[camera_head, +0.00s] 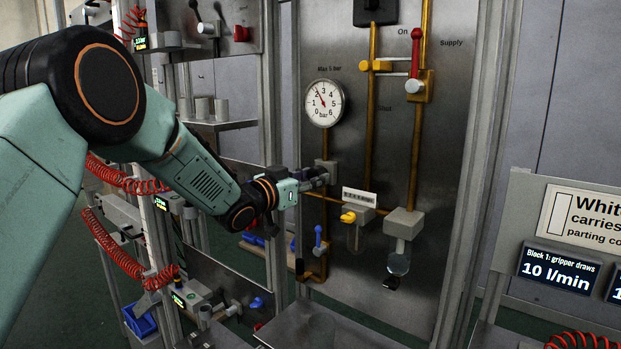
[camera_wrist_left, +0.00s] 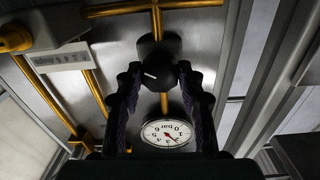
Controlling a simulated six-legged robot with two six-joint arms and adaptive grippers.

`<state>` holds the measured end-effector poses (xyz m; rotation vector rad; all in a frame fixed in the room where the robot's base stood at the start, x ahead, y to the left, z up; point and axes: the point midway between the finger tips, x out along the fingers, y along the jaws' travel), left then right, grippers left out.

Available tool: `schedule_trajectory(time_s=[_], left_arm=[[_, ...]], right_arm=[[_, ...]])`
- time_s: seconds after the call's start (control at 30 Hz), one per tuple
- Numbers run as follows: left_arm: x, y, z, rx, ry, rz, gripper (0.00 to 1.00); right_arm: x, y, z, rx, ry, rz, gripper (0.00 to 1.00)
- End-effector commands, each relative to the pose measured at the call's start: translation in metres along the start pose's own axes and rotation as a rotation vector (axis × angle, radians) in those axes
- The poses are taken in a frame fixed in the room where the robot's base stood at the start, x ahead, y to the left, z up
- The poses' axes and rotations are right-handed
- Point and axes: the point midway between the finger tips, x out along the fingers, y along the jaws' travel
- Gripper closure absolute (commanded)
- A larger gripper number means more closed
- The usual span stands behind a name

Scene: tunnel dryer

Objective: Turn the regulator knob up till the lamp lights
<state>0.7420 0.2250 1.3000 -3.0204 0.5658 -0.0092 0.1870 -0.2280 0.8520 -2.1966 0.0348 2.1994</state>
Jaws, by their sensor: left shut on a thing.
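The regulator knob (camera_wrist_left: 157,73) is dark and round with a pale index mark, on the metal panel. My left gripper (camera_wrist_left: 157,75) is shut on the knob, with one finger on each side of it. In the head view my left gripper (camera_head: 318,179) reaches in from the left and largely hides the knob; the regulator body (camera_head: 325,166) shows behind it. The round white gauge (camera_head: 324,103) hangs above, its red needle pointing up and left, near 2. I cannot make out a lit lamp. My right gripper is not in view.
Brass pipes (camera_head: 372,100) run across the panel. A shelf frame with red coiled hoses (camera_head: 115,255) is at the left.

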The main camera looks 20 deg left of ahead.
Motion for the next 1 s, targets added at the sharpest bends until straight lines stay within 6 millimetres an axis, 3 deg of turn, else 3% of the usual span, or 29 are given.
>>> schedule_trajectory(time_s=[0.23,0.7,1.0], left_arm=[[0.000,0.000,-0.004,0.002,0.008,0.002,0.93],[0.000,0.000,-0.005,0.242,0.007,0.001,0.93],[0.000,0.000,-0.006,0.250,0.008,0.000,0.93]], right_arm=[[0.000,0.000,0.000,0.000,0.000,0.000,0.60],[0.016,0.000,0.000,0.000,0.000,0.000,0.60],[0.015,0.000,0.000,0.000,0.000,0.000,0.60]])
